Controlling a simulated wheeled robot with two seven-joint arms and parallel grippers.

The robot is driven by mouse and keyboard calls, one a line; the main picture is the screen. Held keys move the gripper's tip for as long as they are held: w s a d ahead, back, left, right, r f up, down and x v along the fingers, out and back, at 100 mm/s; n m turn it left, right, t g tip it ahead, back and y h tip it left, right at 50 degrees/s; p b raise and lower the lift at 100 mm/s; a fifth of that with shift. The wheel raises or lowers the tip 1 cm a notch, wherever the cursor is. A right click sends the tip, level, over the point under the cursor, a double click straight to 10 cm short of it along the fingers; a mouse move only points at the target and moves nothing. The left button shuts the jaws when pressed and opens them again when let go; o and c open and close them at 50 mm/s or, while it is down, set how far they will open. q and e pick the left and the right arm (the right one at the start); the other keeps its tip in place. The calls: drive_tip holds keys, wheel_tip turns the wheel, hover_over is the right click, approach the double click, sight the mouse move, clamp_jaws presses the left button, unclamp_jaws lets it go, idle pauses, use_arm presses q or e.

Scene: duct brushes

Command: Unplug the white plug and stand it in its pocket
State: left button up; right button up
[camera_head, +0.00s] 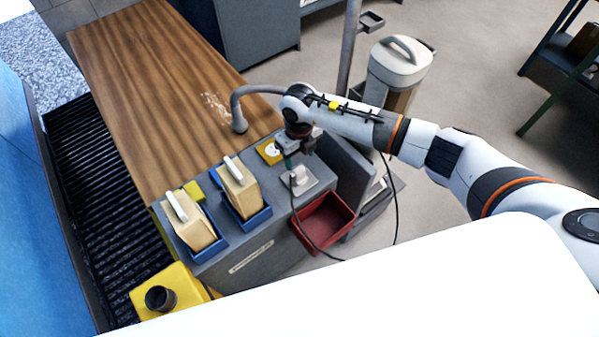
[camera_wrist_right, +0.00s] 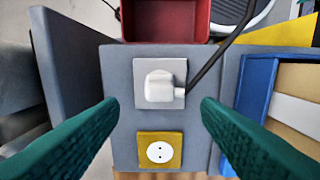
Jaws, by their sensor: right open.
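The white plug (camera_head: 300,176) sits in a pale square socket plate on top of the grey console; it also shows in the right wrist view (camera_wrist_right: 160,88). A black cable (camera_wrist_right: 222,45) leaves its side. A yellow plate with a round white two-hole socket (camera_wrist_right: 158,152) lies beside it, also in the head view (camera_head: 269,151). My right gripper (camera_head: 290,160) is open above the console. Its green fingers (camera_wrist_right: 158,108) stand apart on either side of the plug, empty, with no contact visible. I cannot make out which opening is the plug's pocket. My left gripper is not in view.
A red bin (camera_head: 324,220) adjoins the console near the plug. Blue trays (camera_head: 256,217) hold cream blocks with white handles. A grey upright panel (camera_wrist_right: 72,75) rises close to the plug. A bent grey pipe (camera_head: 238,108) stands behind. The wooden tabletop (camera_head: 140,80) is mostly clear.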

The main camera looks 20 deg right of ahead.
sight(299, 169)
drive_tip(key=shift+w+f+b, duration=0.1)
drive_tip(key=shift+f+b, duration=0.5)
drive_tip(key=shift+f, duration=0.3)
wheel_tip(299, 169, down, 7)
drive_tip(key=b, duration=0.6)
drive_tip(key=shift+f, duration=0.2)
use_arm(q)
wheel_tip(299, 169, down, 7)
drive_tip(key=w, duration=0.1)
